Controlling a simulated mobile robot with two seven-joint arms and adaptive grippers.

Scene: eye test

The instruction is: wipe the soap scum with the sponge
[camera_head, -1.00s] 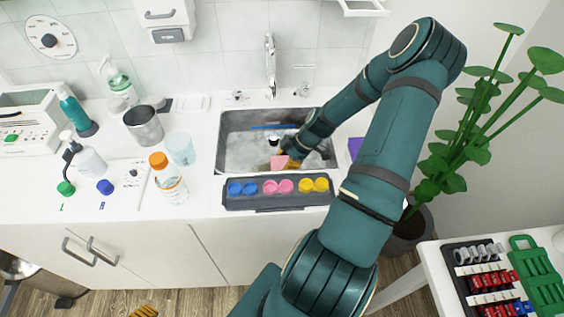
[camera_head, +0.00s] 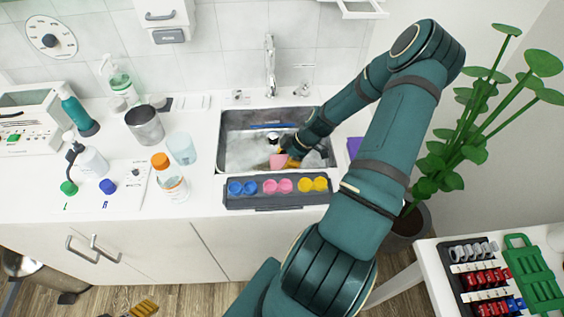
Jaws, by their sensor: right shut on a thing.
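The sponge (camera_head: 278,161), pink with a yellow part, is in the sink basin (camera_head: 233,118). My right gripper (camera_head: 287,153) reaches into the sink from the right and is shut on the sponge; its fingertips are small and partly hidden. Whitish, cloudy soap scum (camera_head: 243,152) shows on the basin floor left of the sponge, and more shows to its right (camera_head: 313,159). Whether the sponge touches the basin floor is hard to tell.
A faucet (camera_head: 270,68) stands behind the sink. A dark tray (camera_head: 252,200) with blue, pink and yellow cups lies at its front edge. A metal beaker (camera_head: 145,126) and bottles stand to the left. A plant (camera_head: 447,150) is at the right.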

